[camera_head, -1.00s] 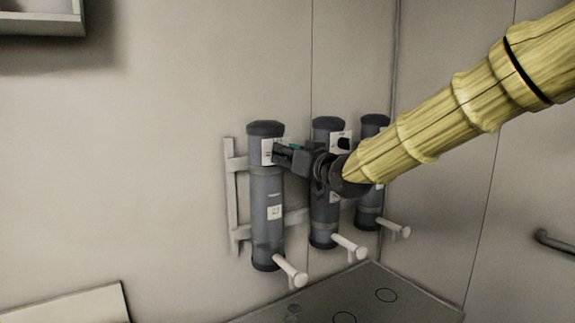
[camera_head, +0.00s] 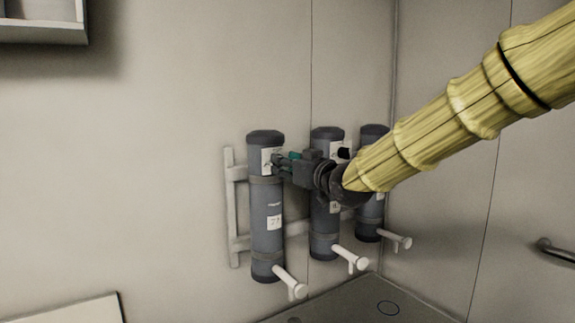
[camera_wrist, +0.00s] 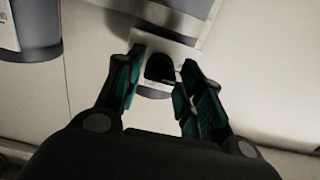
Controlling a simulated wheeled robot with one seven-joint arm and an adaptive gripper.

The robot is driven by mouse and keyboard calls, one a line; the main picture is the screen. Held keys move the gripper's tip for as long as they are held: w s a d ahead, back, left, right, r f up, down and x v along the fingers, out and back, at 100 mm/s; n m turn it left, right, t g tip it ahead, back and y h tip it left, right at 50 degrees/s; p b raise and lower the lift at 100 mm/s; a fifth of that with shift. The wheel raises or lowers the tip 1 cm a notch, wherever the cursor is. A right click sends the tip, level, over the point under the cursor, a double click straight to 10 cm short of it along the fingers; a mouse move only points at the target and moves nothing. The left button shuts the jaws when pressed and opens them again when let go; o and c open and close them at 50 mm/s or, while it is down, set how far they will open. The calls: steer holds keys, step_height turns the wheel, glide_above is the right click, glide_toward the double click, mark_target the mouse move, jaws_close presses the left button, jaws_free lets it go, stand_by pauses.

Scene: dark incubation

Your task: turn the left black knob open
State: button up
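Three dark grey upright cylinders hang on the wall. The left cylinder (camera_head: 267,225) has a white label panel near its top, and my gripper (camera_head: 277,163) reaches this panel from the right. In the head view the left black knob is hidden behind my gripper. In the wrist view the black knob (camera_wrist: 160,68) shows on a white plate, between the tips of the two teal-padded fingers (camera_wrist: 158,72). The fingers are spread, with gaps seen on both sides of the knob. The middle cylinder (camera_head: 324,226) has its own black knob (camera_head: 344,153).
The right cylinder (camera_head: 371,225) is partly behind my arm. White handles (camera_head: 350,257) stick out below the cylinders. A pale rack (camera_head: 233,215) holds them to the wall. A grey surface (camera_head: 360,300) lies below, and a wall handle (camera_head: 555,250) is at the right.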

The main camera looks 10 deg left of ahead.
steer(key=shift+o, duration=0.7)
steer(key=v, duration=1.2)
